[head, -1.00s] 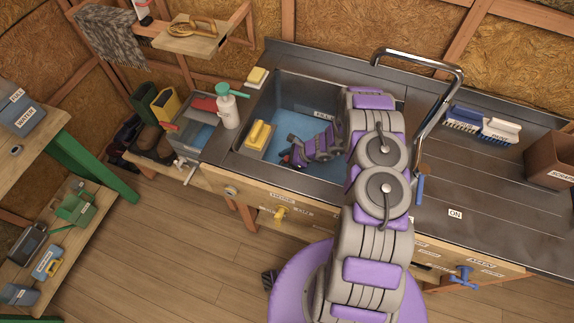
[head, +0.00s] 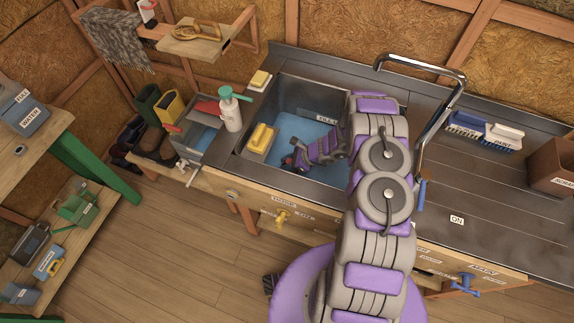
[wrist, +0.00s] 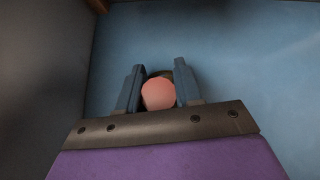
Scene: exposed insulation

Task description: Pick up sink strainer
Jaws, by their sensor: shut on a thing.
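My gripper (head: 291,162) is down inside the sink basin (head: 297,92), near its left front part. In the wrist view my gripper (wrist: 160,80) has its two dark fingers on either side of a round salmon-pink thing (wrist: 158,95), with a darker part just behind it. This looks like the knob of the sink strainer, and the gripper is shut on it. The rest of the strainer is hidden. In the head view the strainer cannot be made out beside the gripper tip.
A yellow sponge block (head: 261,139) sits at the basin's left side, with a green-topped bottle (head: 232,110) beyond it. The curved faucet (head: 440,100) rises right of my arm. Brushes (head: 484,129) and a brown box (head: 551,160) stand on the counter's right.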

